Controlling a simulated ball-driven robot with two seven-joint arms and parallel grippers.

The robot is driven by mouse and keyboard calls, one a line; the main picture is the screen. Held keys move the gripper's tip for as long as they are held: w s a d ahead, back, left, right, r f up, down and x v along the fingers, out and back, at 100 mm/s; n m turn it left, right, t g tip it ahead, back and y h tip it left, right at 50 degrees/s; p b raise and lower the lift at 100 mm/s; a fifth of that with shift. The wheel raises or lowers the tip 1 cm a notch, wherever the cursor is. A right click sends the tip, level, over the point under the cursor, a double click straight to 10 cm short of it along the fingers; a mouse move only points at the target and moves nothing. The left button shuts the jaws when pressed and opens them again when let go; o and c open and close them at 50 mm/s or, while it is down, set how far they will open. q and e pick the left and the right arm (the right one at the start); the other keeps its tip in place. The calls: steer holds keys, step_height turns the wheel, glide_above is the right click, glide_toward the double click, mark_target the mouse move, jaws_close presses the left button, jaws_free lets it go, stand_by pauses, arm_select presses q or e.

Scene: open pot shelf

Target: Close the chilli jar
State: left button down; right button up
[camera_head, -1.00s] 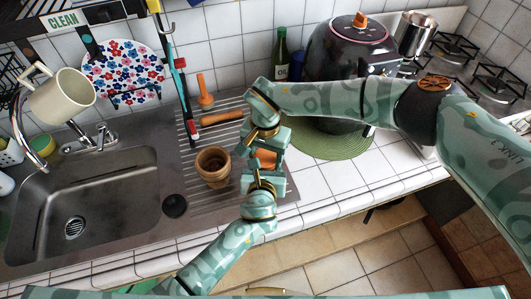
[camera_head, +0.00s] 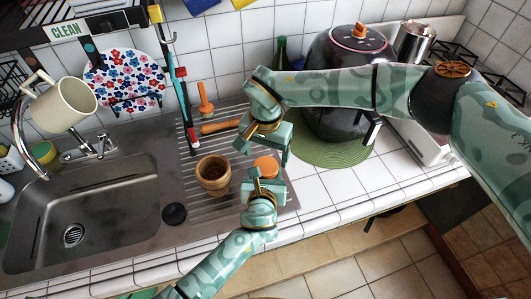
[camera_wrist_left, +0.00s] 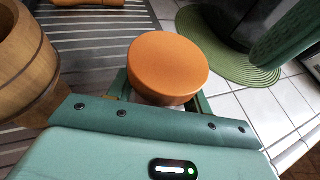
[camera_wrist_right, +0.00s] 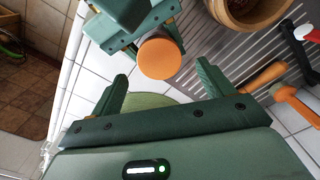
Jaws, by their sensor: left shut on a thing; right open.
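The chilli jar's round orange lid (camera_head: 266,166) shows just above my left gripper (camera_head: 263,186), which is shut on the jar's body. In the left wrist view the lid (camera_wrist_left: 168,66) covers the top of the jar, and the fingers are on both sides below it. The jar's body is mostly hidden. I cannot tell how tightly the lid sits. My right gripper (camera_head: 282,150) is open and empty, just behind the lid and apart from it. In the right wrist view the lid (camera_wrist_right: 158,58) lies beyond the open fingertips (camera_wrist_right: 160,84).
A wooden mortar (camera_head: 213,176) stands left of the jar on the ribbed drainer. A wooden pestle or rolling pin (camera_head: 220,126) lies behind it. Tiled counter (camera_head: 335,185) to the right is clear.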

mark_target(266, 165)
step_height(266, 165, up, 4)
steer(key=n, duration=0.3)
steer(key=shift+f, duration=0.2)
steer(key=shift+c, duration=0.4)
steer(key=shift+f, duration=0.1)
steer(key=shift+f, duration=3.95)
steer(key=c, duration=1)
steer(key=m, duration=0.3)
